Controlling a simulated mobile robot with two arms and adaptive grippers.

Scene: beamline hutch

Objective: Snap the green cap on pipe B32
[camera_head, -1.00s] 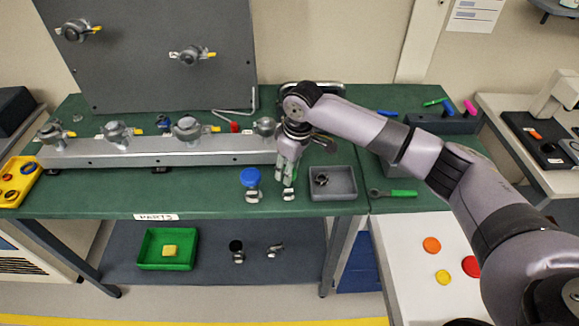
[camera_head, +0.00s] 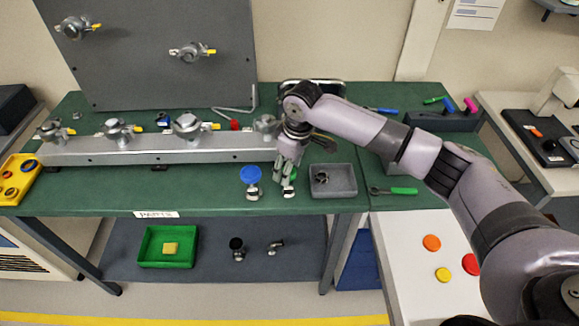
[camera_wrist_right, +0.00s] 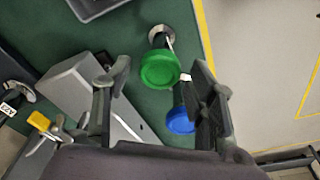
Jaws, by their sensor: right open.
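The green cap (camera_head: 293,173) sits at the top of a short silver pipe stub (camera_head: 289,191) near the bench's front edge. My right gripper partly hides it in the head view. In the right wrist view the green cap (camera_wrist_right: 160,71) shows as a round disc between the spread fingers, with the stub's silver base (camera_wrist_right: 161,36) beyond it. I cannot tell how firmly the cap is seated. My right gripper (camera_head: 287,168) is open and empty, just above the cap; its fingers also show in the wrist view (camera_wrist_right: 155,95). Pipe labels here are unreadable. My left gripper is out of view.
A blue-capped stub (camera_head: 251,176) stands close to the left. A grey tray (camera_head: 351,180) with a small ring part lies to the right, beside a green-handled tool (camera_head: 403,191). A grey rail (camera_head: 200,147) with valves runs behind.

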